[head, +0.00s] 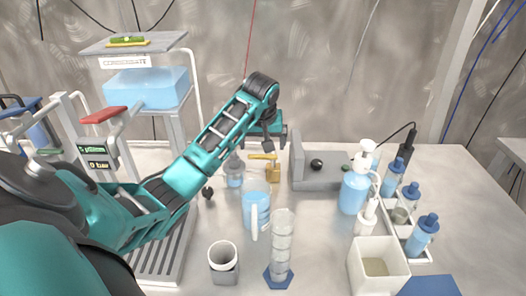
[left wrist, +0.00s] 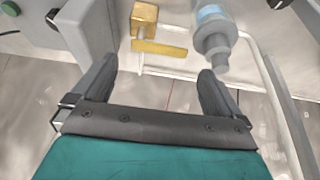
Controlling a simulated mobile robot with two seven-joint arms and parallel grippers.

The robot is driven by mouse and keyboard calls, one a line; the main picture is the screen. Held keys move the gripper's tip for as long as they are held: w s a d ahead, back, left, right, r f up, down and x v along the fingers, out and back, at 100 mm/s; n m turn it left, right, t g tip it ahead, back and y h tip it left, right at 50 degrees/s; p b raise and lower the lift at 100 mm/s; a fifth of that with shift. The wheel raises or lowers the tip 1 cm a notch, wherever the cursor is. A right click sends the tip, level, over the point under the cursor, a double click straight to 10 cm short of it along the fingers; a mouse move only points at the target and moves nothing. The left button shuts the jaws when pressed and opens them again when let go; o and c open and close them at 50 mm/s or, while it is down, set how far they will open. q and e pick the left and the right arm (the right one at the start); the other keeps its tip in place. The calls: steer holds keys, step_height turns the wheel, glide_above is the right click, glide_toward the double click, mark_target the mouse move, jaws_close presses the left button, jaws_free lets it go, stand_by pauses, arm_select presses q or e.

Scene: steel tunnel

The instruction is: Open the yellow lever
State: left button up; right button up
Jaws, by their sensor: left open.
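The yellow lever (head: 262,156) is a flat bar on a small brass-yellow valve body (head: 273,172), standing on the bench near the middle. In the left wrist view the lever (left wrist: 162,49) lies nearly crosswise below the valve body (left wrist: 144,16), just past the fingertips. My left gripper (head: 267,146) reaches in from above, just behind the lever in the head view. It also shows in the left wrist view (left wrist: 158,74), with fingers spread wide and nothing between them. The lever looks apart from both fingers. My right gripper is not in view.
A grey block with a black knob (head: 317,165) stands just right of the valve. A bottle (head: 234,174) stands close on its left, a blue-filled jug (head: 256,205) in front.

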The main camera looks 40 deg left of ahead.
mark_target(263, 155)
arm_select(q)
steer(key=x, duration=0.5)
steer(key=shift+w+a+f, duration=0.1)
steer(key=shift+w+f, duration=0.05)
steer(key=shift+f, duration=0.15)
steer(key=shift+c, duration=0.3)
steer(key=c, duration=1.1)
steer(key=shift+w, duration=0.1)
